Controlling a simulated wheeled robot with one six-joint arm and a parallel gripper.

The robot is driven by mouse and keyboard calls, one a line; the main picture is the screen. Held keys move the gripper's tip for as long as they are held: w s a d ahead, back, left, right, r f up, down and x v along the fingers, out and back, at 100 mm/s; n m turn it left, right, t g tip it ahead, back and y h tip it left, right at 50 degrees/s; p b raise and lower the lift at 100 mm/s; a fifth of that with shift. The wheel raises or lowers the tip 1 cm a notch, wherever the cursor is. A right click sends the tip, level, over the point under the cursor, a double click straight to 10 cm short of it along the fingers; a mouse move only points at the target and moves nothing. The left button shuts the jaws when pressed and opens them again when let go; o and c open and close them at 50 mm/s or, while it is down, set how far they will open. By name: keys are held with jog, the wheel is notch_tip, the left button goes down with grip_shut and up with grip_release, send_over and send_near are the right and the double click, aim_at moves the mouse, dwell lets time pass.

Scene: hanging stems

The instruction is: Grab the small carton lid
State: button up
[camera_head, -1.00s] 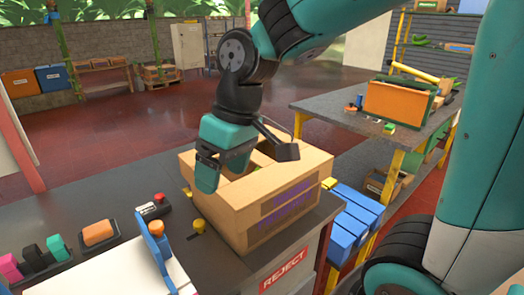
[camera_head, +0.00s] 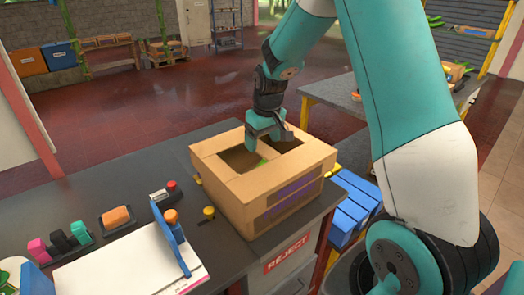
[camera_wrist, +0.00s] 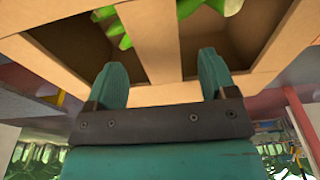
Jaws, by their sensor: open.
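The cardboard carton lid (camera_head: 240,203) sits on the dark worktop above the reject drawer. Its top has two dark openings with a central cardboard strip between them; the strip shows in the wrist view (camera_wrist: 150,42). My gripper (camera_head: 266,138) is over the far part of the top. In the wrist view my gripper (camera_wrist: 160,66) has its two fingers spread, one on each side of the strip, with gaps between them and it. Whether the tips reach below the strip is unclear. Green leafy stuff (camera_wrist: 190,8) shows through the openings.
Blue crates (camera_head: 353,205) stand right of the worktop.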

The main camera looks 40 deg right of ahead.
aim_at(262, 148)
jog(key=shift+w+f+p, duration=0.25)
jog(key=shift+f+p, duration=0.3)
jog(key=shift+f, duration=0.85)
jog(key=shift+w+f+p, duration=0.2)
jog(key=shift+f+p, duration=0.3)
jog(key=shift+f, duration=0.9)
jog(key=shift+c, duration=0.3)
jog(key=c, duration=1.1)
jog(key=shift+c, duration=0.3)
jog(key=shift+r, duration=0.15)
